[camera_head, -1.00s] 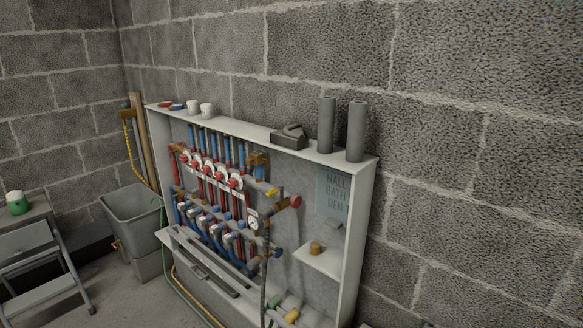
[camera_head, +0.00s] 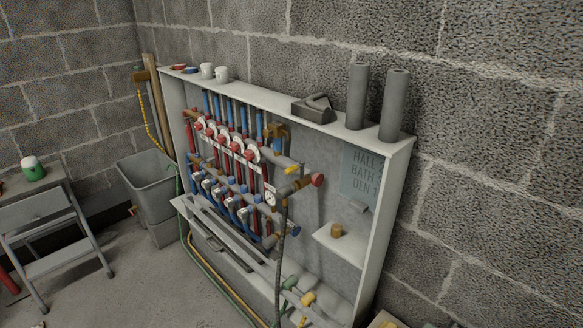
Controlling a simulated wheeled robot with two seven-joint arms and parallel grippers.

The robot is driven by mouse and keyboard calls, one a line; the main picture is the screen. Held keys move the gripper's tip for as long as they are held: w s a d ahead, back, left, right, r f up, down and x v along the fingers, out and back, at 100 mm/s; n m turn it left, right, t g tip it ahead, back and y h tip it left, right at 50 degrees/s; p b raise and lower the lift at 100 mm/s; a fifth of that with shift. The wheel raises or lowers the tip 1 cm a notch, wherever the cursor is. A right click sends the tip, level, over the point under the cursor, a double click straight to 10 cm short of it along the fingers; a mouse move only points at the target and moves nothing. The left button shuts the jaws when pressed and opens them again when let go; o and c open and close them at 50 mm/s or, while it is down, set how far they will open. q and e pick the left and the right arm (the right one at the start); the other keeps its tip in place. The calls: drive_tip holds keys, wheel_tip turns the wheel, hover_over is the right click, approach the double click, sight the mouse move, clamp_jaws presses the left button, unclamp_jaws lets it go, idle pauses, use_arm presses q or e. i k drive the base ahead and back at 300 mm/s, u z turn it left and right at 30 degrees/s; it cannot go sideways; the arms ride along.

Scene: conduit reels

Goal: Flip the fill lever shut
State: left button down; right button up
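The manifold (camera_head: 229,150) is mounted inside an open white cabinet (camera_head: 397,180) against the block wall. It has red and blue pipes, red and blue caps and a round gauge (camera_head: 270,196). A yellow lever (camera_head: 292,170) sits at the right end of the upper bar, beside a red round cap (camera_head: 317,180). Another yellow handle (camera_head: 308,298) shows low down beside a green fitting (camera_head: 290,283), where a dark hose comes down. I cannot tell for sure which of these is the fill lever. Neither of my grippers is in view.
Grey pipe-insulation tubes (camera_head: 395,104), a grey tool (camera_head: 312,108) and white cups (camera_head: 221,74) stand on the cabinet top. A grey bin (camera_head: 147,180) and a step stool (camera_head: 48,235) are at left. Hoses (camera_head: 213,285) run along the floor. Bare floor (camera_head: 120,285) lies in front.

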sight(289, 171)
drive_tip(key=z, duration=0.55)
drive_tip(key=k, duration=1.3)
drive_tip(key=u, duration=0.5)
drive_tip(key=i, duration=0.9)
drive_tip(key=u, duration=0.55)
drive_tip(key=i, duration=0.85)
drive_tip(key=z, duration=0.8)
drive_tip(key=i, duration=0.4)
drive_tip(key=z, duration=0.45)
